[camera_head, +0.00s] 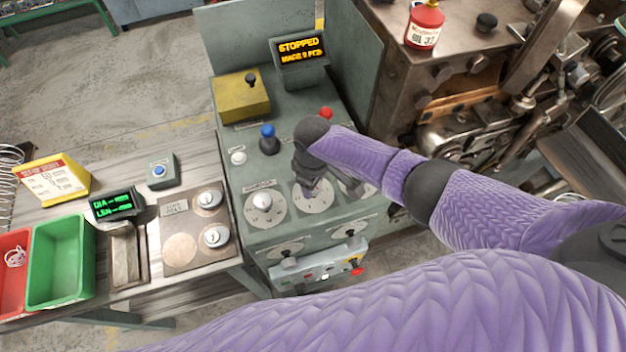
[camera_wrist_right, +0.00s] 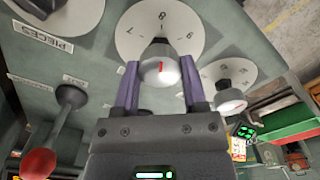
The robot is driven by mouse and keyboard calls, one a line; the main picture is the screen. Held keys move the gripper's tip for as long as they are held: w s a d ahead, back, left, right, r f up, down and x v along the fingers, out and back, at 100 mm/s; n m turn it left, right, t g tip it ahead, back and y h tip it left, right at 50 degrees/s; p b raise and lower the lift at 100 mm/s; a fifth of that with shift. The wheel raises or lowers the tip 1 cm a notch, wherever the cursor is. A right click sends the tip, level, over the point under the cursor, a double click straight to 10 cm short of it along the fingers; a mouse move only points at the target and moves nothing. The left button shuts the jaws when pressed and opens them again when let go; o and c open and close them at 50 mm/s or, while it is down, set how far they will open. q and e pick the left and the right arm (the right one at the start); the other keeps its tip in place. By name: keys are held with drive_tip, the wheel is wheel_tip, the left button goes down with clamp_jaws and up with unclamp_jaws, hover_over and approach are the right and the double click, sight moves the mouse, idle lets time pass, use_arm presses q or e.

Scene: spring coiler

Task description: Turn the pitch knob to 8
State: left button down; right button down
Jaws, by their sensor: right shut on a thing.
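My right gripper (camera_head: 310,188) reaches down onto the middle dial of the green control console. In the right wrist view its two purple fingers (camera_wrist_right: 161,84) stand on either side of a pale round knob (camera_wrist_right: 160,70) and are shut on it. The knob has a short red mark on its face and sits on a light numbered dial plate (camera_wrist_right: 180,18). Numerals show around the plate, but which one the mark points at is hard to tell. In the head view the dial plate (camera_head: 313,206) shows below the gripper, and the knob is mostly hidden. My left gripper is not in view.
A white knob (camera_head: 263,201) on its own dial sits to the left. Another dial (camera_head: 357,187) is partly hidden by my right arm. Blue (camera_head: 268,139) and red (camera_head: 326,113) controls stand behind. The display (camera_head: 299,50) reads STOPPED.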

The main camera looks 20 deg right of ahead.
drive_tip(key=shift+c, duration=0.7)
unclamp_jaws()
wheel_tip(320, 180, up, 10)
drive_tip(key=p, duration=0.2)
drive_tip(key=shift+p, duration=0.4)
